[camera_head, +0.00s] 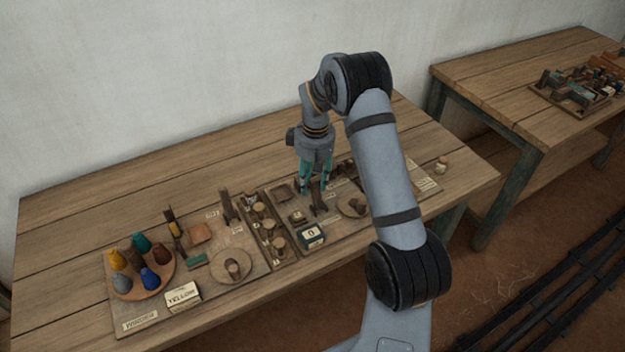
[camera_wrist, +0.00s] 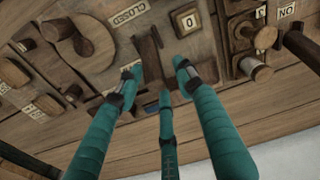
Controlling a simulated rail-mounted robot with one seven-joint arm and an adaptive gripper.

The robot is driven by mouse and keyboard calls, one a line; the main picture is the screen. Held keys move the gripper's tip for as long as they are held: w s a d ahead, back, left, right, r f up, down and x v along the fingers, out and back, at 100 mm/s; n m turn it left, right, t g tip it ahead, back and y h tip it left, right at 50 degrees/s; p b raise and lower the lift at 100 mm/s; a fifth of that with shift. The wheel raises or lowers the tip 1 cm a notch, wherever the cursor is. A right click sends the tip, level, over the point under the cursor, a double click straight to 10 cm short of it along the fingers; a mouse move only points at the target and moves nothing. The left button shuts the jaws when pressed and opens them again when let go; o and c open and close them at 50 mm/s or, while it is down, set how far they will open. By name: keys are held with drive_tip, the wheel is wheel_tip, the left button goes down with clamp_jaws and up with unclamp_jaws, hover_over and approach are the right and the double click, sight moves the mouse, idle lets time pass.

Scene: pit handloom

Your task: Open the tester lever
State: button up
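My gripper (camera_head: 312,187) points down over the right part of the long wooden board on the near table. Its teal fingers are spread apart, and nothing is seen clamped between them. In the wrist view my gripper (camera_wrist: 158,80) has its fingertips just around a dark upright wooden lever (camera_wrist: 149,58), which I take for the tester lever. A plate reading CLOSED (camera_wrist: 128,14) lies beside it, and a block marked 0 (camera_wrist: 187,20) is on its other side. In the head view the lever (camera_head: 318,203) stands just below the fingers. I cannot tell whether any finger touches it.
Left on the board are a round tray (camera_head: 128,290) of coloured cones, a YELLOW block (camera_head: 183,297) and a round disc (camera_head: 231,268). A dark box (camera_head: 311,235) stands close in front of my gripper. The table's back strip is clear.

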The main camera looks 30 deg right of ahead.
drive_tip(key=shift+r, duration=0.1)
wheel_tip(320, 180, up, 12)
drive_tip(key=shift+s, duration=0.3)
drive_tip(key=shift+d+f, duration=0.1)
drive_tip(key=shift+f, duration=0.1)
drive_tip(key=f, duration=1.1)
drive_tip(key=shift+w+f, duration=0.2)
drive_tip(key=shift+f, duration=0.2)
drive_tip(key=shift+r, duration=0.1)
